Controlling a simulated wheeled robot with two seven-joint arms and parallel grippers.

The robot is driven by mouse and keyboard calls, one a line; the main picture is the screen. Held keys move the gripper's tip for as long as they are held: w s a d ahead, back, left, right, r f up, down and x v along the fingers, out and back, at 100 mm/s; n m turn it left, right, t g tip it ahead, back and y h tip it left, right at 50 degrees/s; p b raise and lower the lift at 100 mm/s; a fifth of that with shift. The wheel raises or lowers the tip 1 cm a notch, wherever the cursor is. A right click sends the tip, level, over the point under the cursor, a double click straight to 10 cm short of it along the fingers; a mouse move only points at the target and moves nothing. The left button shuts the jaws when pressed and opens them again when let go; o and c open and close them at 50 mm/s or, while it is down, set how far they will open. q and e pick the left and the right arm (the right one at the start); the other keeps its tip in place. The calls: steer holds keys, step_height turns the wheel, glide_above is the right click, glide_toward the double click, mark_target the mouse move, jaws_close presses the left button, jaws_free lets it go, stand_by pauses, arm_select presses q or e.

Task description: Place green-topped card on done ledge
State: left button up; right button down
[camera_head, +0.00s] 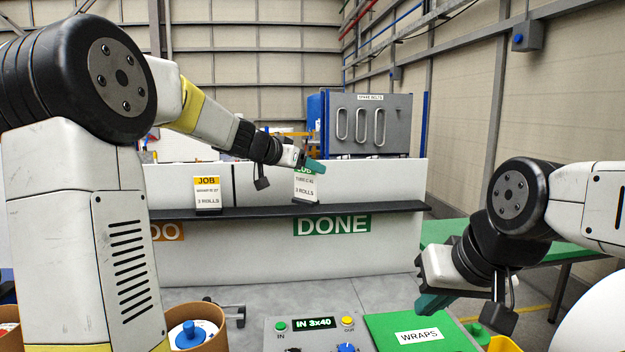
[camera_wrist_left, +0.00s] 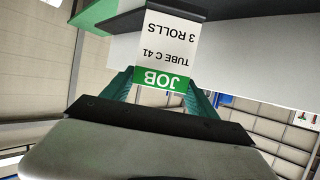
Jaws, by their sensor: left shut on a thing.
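The green-topped card (camera_head: 306,187) reads JOB, TUBE C 41, 3 ROLLS. My left gripper (camera_head: 312,165) is shut on its green top edge. In the left wrist view the card (camera_wrist_left: 171,55) shows upside down between the teal fingertips (camera_wrist_left: 160,82). In the head view the card is upright, slightly tilted, with its lower edge at the dark ledge (camera_head: 385,208) above the green DONE sign (camera_head: 332,225). I cannot tell whether its foot touches the ledge. My right gripper (camera_head: 436,300) is low at the right, away from the card; its finger gap is not clear.
A yellow-topped card (camera_head: 207,193) stands on the ledge to the left, above the orange sign. A control panel (camera_head: 316,325) and a green WRAPS board (camera_head: 400,325) are in front. A cardboard tub (camera_head: 208,340) with a blue knob stands at lower left.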

arm_select(q)
steer(key=w+f, duration=0.4)
steer(key=w, duration=0.1)
stand_by(0.3)
steer(key=shift+a, duration=0.1)
steer(key=shift+f, duration=0.15)
steer(key=o, duration=1.9)
